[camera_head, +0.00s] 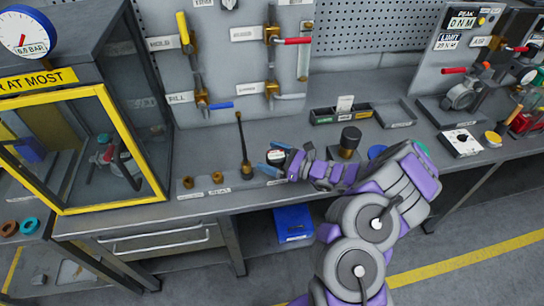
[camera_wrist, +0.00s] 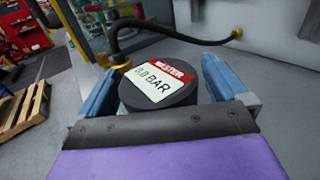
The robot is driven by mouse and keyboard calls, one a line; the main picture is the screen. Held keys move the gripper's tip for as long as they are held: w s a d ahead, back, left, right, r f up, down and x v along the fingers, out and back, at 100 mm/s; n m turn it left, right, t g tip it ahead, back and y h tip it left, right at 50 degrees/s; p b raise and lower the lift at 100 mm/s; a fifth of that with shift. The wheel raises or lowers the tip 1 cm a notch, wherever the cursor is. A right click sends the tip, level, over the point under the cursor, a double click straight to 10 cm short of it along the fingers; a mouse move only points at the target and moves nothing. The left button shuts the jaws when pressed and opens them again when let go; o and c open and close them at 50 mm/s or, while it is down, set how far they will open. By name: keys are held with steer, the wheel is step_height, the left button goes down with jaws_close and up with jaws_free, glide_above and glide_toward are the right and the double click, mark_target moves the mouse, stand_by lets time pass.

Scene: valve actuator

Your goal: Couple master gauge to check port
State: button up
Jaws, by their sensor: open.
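The master gauge (camera_wrist: 158,88) is a dark round body with a red and white label reading "MASTER" and "0.0 BAR". In the wrist view it sits between the two blue fingers of my gripper (camera_wrist: 160,70), which are open; whether either finger touches it I cannot tell. In the head view my gripper (camera_head: 277,160) is at the bench's front edge, with the gauge (camera_head: 276,156) partly hidden between the fingers. A black hose (camera_wrist: 130,26) with brass ends lies just beyond the gauge; in the head view it rises upright left of my gripper (camera_head: 241,135). I cannot tell which fitting is the check port.
Two brass fittings (camera_head: 217,178) stand left of the hose. A grey valve panel (camera_head: 240,70) with coloured levers stands behind. A yellow-framed case (camera_head: 85,150) is at left. A black-topped brass piece (camera_head: 349,142) and small bins (camera_head: 341,113) are to the right.

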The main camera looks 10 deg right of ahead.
steer(key=p+v, duration=0.3)
steer(key=v, duration=1.4)
steer(key=shift+d, duration=0.2)
steer(key=s+a+r+n+g+y, duration=0.1)
steer(key=a+r+n+g+y, duration=0.1)
steer(key=a+r+n+g, duration=0.65)
steer(key=s+a+r+n+g+h, duration=0.3)
steer(key=s+a+r+n+g, duration=0.3)
steer(key=s+a+r, duration=0.5)
steer(key=s+a+n+h, duration=0.2)
steer(key=s+n+h, duration=0.55)
steer(key=s, duration=0.45)
steer(key=s+d+n+t+h, duration=0.2)
steer(key=s+d+n+h, duration=0.1)
steer(key=s+d+h, duration=0.3)
steer(key=s+d, duration=0.2)
steer(key=shift+s+d+r, duration=0.25)
steer(key=shift+s+r, duration=0.05)
steer(key=shift+s, duration=0.1)
